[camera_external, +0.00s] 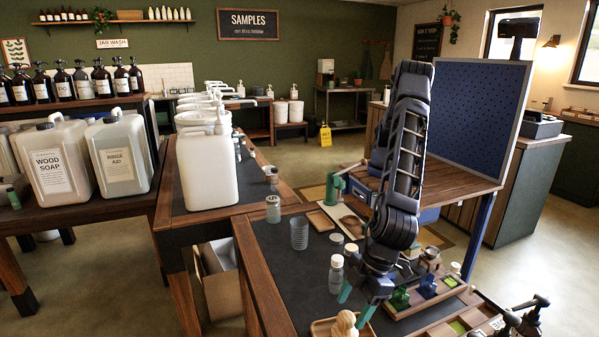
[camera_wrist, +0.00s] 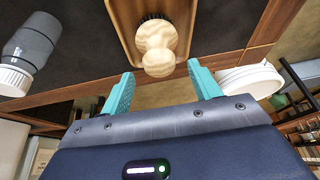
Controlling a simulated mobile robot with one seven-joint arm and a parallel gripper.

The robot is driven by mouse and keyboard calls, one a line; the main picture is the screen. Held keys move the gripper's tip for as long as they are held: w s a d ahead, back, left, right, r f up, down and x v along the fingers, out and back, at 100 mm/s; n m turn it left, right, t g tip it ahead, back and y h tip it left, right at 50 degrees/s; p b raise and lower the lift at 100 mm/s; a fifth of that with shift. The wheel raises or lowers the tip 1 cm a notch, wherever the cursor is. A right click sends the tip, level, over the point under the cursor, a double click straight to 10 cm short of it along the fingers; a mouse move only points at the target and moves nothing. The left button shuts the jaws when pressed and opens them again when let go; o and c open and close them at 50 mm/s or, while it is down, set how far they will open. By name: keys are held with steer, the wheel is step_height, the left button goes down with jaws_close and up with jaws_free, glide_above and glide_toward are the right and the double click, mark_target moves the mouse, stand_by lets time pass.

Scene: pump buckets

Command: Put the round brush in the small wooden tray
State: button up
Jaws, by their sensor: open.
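The round brush (camera_external: 345,325) has a pale wooden knob handle and stands upright at the front edge of the external view. In the wrist view the brush (camera_wrist: 157,42) shows its knob and dark bristles below. It stands within the outline of a small wooden tray (camera_external: 318,327), whose rim also shows in the wrist view (camera_wrist: 122,30); the bristles' contact with its floor is hidden. My gripper (camera_external: 356,302) has teal fingers spread apart. In the wrist view the gripper (camera_wrist: 160,72) is open and empty, with the knob just beyond and between the fingertips.
A capped bottle (camera_external: 336,274) stands close left of my gripper; a grey bottle (camera_wrist: 30,52) shows in the wrist view, with a white tub (camera_wrist: 250,80) on the right. A long wooden holder (camera_external: 425,300) lies right of my gripper. The dark mat (camera_external: 290,270) has free room at left.

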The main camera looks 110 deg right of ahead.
steer(key=v, duration=0.8)
steer(key=shift+d+r, duration=0.1)
